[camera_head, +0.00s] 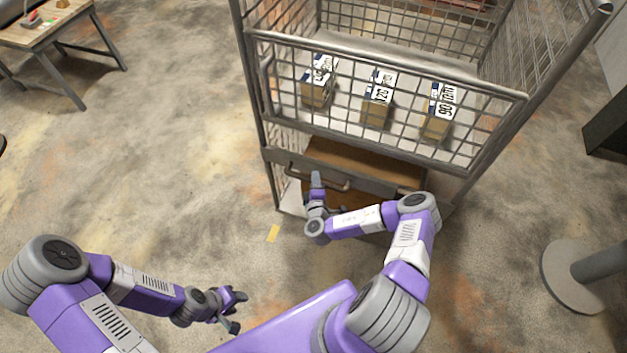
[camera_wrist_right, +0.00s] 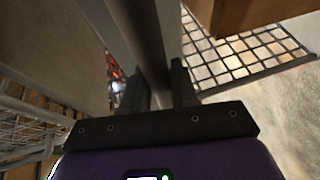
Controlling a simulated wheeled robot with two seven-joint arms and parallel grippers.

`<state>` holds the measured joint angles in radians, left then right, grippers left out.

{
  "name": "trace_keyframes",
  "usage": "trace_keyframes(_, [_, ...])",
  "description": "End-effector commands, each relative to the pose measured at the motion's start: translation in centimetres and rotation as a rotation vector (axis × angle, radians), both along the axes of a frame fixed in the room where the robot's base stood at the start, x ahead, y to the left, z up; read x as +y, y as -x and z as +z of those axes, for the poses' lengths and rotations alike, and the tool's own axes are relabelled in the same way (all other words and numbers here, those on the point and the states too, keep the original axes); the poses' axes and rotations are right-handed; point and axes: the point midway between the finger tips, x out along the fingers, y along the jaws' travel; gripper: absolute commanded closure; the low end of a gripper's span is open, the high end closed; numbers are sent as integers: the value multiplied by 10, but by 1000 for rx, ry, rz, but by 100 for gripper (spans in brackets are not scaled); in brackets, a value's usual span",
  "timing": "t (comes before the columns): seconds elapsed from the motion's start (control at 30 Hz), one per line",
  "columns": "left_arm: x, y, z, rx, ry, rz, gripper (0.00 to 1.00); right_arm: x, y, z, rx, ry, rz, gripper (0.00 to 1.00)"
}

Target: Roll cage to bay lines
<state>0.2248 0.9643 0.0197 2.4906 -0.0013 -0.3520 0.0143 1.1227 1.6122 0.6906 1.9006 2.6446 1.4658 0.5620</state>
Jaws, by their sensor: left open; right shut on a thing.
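The roll cage (camera_head: 262,120) is a grey wire-mesh cage standing on the floor at top centre in the head view. A curved grey handle (camera_head: 335,184) sits on its lower front. My right gripper (camera_head: 316,181) is at the handle's left part. In the right wrist view a grey bar (camera_wrist_right: 142,35) runs between the fingers of that gripper (camera_wrist_right: 160,88), which is shut on it. My left gripper (camera_head: 236,309) is open and empty, low over the floor.
Several labelled boxes, one of them a brown box (camera_head: 377,112), stand in the cage. A wooden table (camera_head: 40,38) is at top left. A round grey base with a post (camera_head: 575,275) stands at right. A dark object (camera_head: 608,122) is at right edge. The left floor is clear.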

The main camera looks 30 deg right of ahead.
Motion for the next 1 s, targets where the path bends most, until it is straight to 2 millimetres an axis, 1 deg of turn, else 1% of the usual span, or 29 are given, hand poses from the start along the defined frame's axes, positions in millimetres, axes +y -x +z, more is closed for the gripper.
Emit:
trace_keyframes(0.03, [0, 0, 0, 0, 0, 0, 57, -2, 2, -1, 1, 2, -6, 100])
trace_keyframes(0.07, [0, 0, 0, 0, 0, 0, 57, -2, 2, -1, 1, 2, -7, 71])
trace_keyframes(0.1, [0, 0, 0, 0, 0, 0, 57, -3, 2, -1, 2, 2, -8, 64])
trace_keyframes(0.2, [0, 0, 0, 0, 0, 0, 57, -2, 2, -1, 2, 2, -8, 52])
trace_keyframes(0.43, [0, 0, 0, 0, 0, 0, 57, -1, 1, -1, 3, 2, -5, 52])
trace_keyframes(0.53, [0, 0, 2, 0, 0, 0, 57, 0, 5, 0, 4, 2, -5, 52])
trace_keyframes(0.67, [0, 0, 10, 0, 0, 0, 57, 8, 21, 4, 7, -1, -5, 52])
trace_keyframes(0.9, [0, 0, 23, 0, 0, 0, 57, 25, 56, 11, 6, 0, -4, 52])
trace_keyframes(1.0, [0, 0, 26, 0, 0, 0, 57, 28, 64, 13, 5, 1, -6, 52])
